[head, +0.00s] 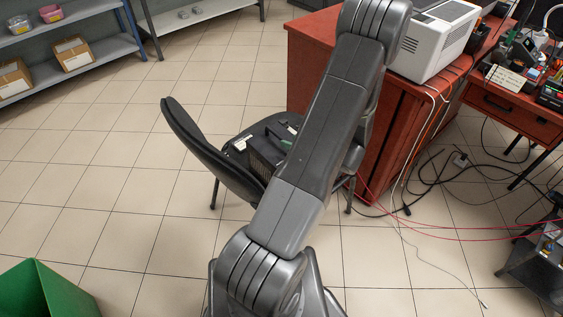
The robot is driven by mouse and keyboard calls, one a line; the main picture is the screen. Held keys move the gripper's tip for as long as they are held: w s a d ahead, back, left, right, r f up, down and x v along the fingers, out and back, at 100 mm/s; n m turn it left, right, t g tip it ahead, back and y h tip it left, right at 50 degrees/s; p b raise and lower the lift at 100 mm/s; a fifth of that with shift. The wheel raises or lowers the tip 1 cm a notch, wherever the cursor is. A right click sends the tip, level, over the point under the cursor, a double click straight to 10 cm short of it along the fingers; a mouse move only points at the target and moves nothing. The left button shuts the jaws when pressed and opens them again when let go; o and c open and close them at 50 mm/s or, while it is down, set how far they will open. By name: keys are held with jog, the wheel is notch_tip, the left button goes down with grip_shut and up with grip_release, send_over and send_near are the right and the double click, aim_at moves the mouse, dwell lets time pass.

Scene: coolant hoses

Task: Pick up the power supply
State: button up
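My arm runs from the bottom middle up to the top of the head view, in front of the chair and the red cabinet. Its gripper end is outside the picture. A dark boxy unit (262,157) with a lighter top edge sits on the seat of a black chair (205,150), partly hidden by the backrest and my arm. It may be the power supply, but I cannot tell for sure. A white boxy device (437,42) with side vents stands on the red cabinet (400,125), partly behind my arm.
Cables (440,180) lie on the tiled floor at right. A red workbench (520,112) with tools stands at far right. A green bin (45,290) is at bottom left. Grey shelves (105,50) with boxes are at top left. The floor at left middle is clear.

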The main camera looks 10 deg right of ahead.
aim_at(282, 137)
jog(key=x, duration=0.5)
jog(key=shift+a, duration=0.3)
jog(key=shift+r, duration=0.1)
grip_shut()
dwell(0.9)
jog(key=shift+r, duration=0.15)
